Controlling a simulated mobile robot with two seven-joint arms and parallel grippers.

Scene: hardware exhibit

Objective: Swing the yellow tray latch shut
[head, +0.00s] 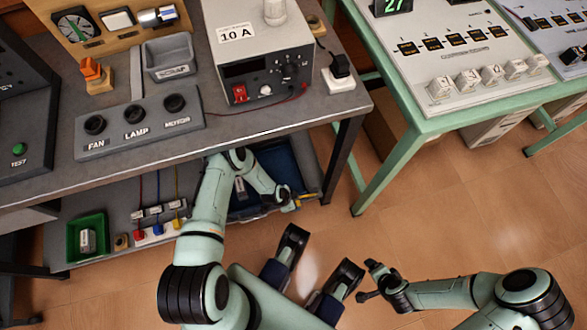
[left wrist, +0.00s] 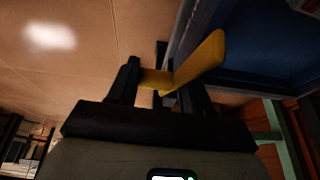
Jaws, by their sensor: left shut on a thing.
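The yellow latch (left wrist: 203,62) shows large in the left wrist view, a flat angled lever beside the corner of the blue tray (left wrist: 268,48). My left gripper (left wrist: 155,82) is shut on the latch's near part, with a dark finger on either side; the lever's wide end sticks out to the right. In the head view the blue tray (head: 307,178) is on the shelf under the bench, and my left gripper (head: 289,199) is at its front right corner. Only a little of the latch (head: 306,196) shows there. My right gripper (head: 364,281) is empty, its fingers apart, over the floor.
The grey bench top (head: 270,125) overhangs the tray and my left forearm. A bench leg (head: 345,150) stands right of the tray. A green bin (head: 88,238) sits on the lower shelf at left. A green-framed table (head: 395,168) stands at right. Floor in front is open.

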